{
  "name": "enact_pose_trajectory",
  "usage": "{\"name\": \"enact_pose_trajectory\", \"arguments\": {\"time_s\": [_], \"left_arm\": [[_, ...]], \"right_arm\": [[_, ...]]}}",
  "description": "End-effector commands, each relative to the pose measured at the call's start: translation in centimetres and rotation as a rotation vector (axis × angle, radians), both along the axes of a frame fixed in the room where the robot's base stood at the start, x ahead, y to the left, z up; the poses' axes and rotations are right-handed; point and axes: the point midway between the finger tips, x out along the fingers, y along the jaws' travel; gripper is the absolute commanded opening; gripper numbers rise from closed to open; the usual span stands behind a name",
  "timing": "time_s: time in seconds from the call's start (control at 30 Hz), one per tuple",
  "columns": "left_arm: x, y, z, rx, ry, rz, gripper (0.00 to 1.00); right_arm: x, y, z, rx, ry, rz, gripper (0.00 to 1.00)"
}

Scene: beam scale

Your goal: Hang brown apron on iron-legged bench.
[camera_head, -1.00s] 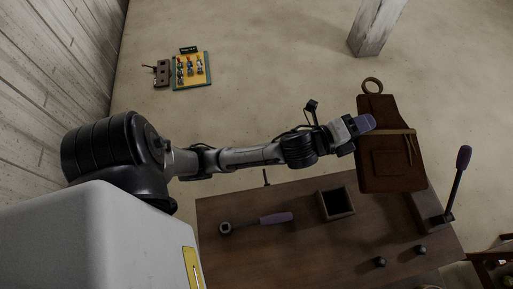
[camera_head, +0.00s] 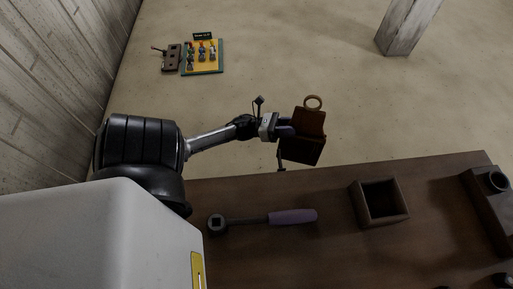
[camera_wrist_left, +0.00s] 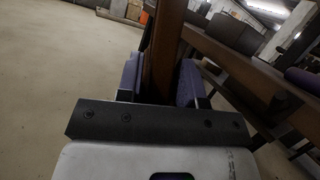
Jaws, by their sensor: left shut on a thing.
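The brown apron (camera_head: 311,123) has a ring-shaped neck loop at its top and hangs in the air just beyond the far edge of the bench. My left gripper (camera_head: 288,131) is shut on its left side. In the left wrist view the apron (camera_wrist_left: 164,45) stands edge-on between the purple finger pads (camera_wrist_left: 160,82). The bench (camera_head: 330,255) has a dark brown wooden top; its legs are hidden in the head view. A thin dark peg (camera_head: 281,164) stands out at its far edge, just below the gripper and apron. My right gripper is not in view.
On the bench lie a purple-handled wrench-like tool (camera_head: 292,217), an open square box (camera_head: 379,203) and a dark block with a round socket (camera_head: 496,182). A yellow tool board (camera_head: 202,58) lies on the floor. A pillar (camera_head: 408,25) stands far right.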

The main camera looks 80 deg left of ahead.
Motion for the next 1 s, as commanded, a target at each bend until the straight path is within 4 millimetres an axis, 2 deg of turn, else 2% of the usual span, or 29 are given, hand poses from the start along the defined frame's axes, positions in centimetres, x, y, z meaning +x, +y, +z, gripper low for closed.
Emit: {"name": "enact_pose_trajectory", "arguments": {"time_s": [0.03, 0.1, 0.33, 0.5, 0.67, 1.0], "left_arm": [[-1.3, 0.3, -2.3, 0.028, -0.011, -0.011, 0.03], [-2.8, 0.5, -3.8, 0.064, -0.030, -0.028, 0.03], [-6.8, 1.0, -7.1, 0.144, -0.073, -0.064, 0.03], [-8.4, 1.3, -8.1, 0.169, -0.091, -0.077, 0.03], [-8.9, 1.1, -8.3, 0.179, -0.098, -0.083, 0.03], [-9.2, -1.0, -8.2, 0.178, -0.097, -0.083, 0.03]], "right_arm": [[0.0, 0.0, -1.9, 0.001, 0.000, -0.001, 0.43], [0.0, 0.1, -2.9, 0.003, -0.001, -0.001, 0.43], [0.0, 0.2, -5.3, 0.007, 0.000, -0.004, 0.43], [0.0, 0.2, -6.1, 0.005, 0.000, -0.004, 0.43], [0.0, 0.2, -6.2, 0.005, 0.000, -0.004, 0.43], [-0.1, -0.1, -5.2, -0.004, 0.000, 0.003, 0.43]]}}
